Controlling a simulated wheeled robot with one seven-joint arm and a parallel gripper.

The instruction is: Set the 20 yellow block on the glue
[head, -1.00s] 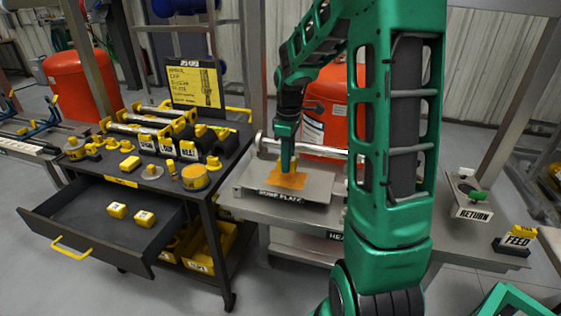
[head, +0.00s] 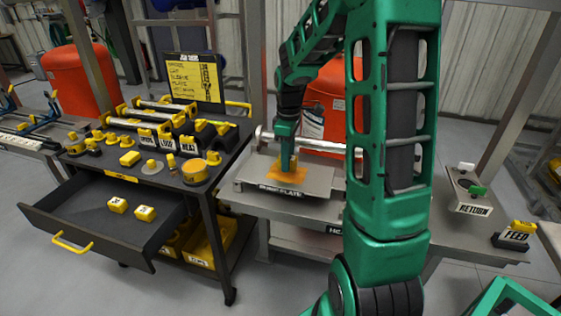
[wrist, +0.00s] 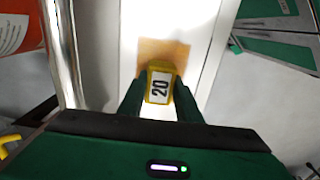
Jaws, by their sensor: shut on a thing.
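The yellow block marked 20 (wrist: 160,86) is between the two fingers of my gripper (wrist: 160,100) in the wrist view, its label facing the camera. In the head view my gripper (head: 287,165) points down over the plate, and the block is mostly hidden behind it. The glue is an orange-brown patch (head: 288,175) on the grey plate (head: 318,182); it also shows in the wrist view (wrist: 178,50). The block is over or on the near edge of the patch; I cannot tell if it touches.
A black cart (head: 225,170) at left holds yellow-black parts and has an open drawer (head: 85,215) with two yellow blocks (head: 131,209). A metal rail (head: 325,146) runs behind the plate. RETURN (head: 472,209) and FEED (head: 515,236) items stand at right.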

